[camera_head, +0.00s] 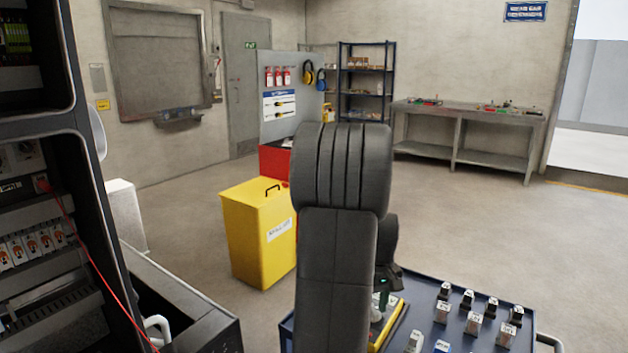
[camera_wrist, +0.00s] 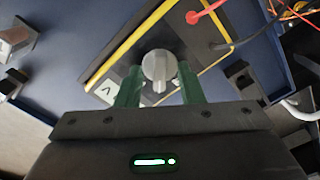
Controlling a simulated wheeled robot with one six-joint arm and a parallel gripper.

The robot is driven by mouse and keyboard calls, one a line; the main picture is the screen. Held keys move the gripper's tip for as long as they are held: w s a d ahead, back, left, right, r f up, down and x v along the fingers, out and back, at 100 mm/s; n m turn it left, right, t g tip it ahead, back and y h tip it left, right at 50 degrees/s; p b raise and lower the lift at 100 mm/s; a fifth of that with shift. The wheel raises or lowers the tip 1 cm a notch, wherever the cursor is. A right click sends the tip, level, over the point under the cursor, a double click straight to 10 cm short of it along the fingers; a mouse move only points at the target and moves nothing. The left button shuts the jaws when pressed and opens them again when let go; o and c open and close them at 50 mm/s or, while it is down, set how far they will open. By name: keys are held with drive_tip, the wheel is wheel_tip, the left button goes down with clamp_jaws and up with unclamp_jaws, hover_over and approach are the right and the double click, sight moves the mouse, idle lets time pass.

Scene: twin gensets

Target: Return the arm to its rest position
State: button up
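My gripper (camera_wrist: 159,82) shows in the wrist view with two green fingers standing apart. A round grey knob (camera_wrist: 159,65) lies between and beyond their tips. It sits over a dark, yellow-edged box (camera_wrist: 210,25) with a small "V" label (camera_wrist: 107,90). The gap between fingers and knob is very narrow. In the head view my dark arm reaches forward, and my gripper (camera_head: 383,298) points down over the same yellow-edged box (camera_head: 396,328) on the blue cart. My arm hides part of the cart and box.
Several small grey labelled blocks (camera_head: 474,323) stand on the blue cart (camera_head: 426,287). Red and black leads (camera_wrist: 207,12) run at the box. An open cabinet with a red wire (camera_head: 95,258) is at left. A yellow bin (camera_head: 258,232) stands ahead. Open floor lies at right.

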drive_tip(key=n+b, duration=0.2)
drive_tip(key=n, duration=0.5)
drive_tip(key=shift+b, duration=0.4)
wheel_tip(320, 180, up, 13)
drive_tip(key=p, duration=0.1)
drive_tip(key=shift+r+p, duration=0.2)
drive_tip(key=shift+p, duration=0.2)
